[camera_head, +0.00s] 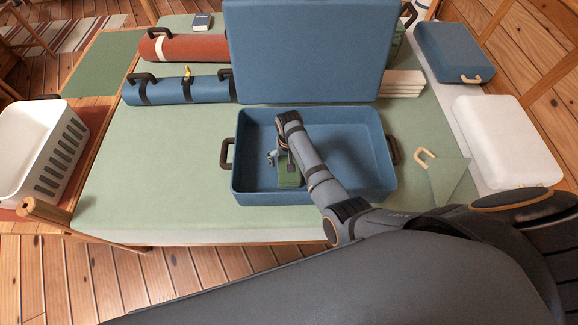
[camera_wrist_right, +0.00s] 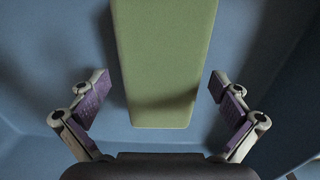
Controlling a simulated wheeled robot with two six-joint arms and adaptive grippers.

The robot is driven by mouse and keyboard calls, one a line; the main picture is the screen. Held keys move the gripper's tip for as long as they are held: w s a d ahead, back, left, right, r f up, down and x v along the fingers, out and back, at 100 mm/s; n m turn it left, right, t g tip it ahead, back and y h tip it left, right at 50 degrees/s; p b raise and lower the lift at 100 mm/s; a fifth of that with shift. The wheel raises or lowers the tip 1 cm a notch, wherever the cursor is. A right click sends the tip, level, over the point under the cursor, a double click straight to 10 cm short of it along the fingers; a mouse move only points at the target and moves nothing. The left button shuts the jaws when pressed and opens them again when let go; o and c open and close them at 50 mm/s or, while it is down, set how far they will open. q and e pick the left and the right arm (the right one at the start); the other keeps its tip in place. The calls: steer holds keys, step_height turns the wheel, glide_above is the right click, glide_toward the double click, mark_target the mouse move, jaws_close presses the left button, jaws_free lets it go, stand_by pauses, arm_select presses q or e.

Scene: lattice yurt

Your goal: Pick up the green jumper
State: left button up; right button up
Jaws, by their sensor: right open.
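The green jumper (camera_head: 291,177) is a flat, folded-looking green block inside the open blue suitcase (camera_head: 345,192). In the right wrist view the jumper (camera_wrist_right: 165,65) points straight towards the gripper, with its near end between the two fingers. My right gripper (camera_head: 280,158) is down inside the suitcase over the jumper and hides part of it. In the wrist view my right gripper (camera_wrist_right: 158,88) is open, its purple pads on either side of the jumper with a gap at each side. My left gripper is not in view.
The raised suitcase lid (camera_head: 305,50) stands behind. A blue roll (camera_head: 190,90) and a red roll (camera_head: 190,47) lie left of it. A white basket (camera_head: 40,140) stands far left. A green folded piece (camera_head: 446,183) lies to the right. The bed's left part is clear.

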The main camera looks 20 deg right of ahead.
steer(key=shift+r, duration=0.1)
steer(key=c, duration=1.2)
steer(key=shift+c, duration=0.4)
steer(key=shift+r, duration=0.1)
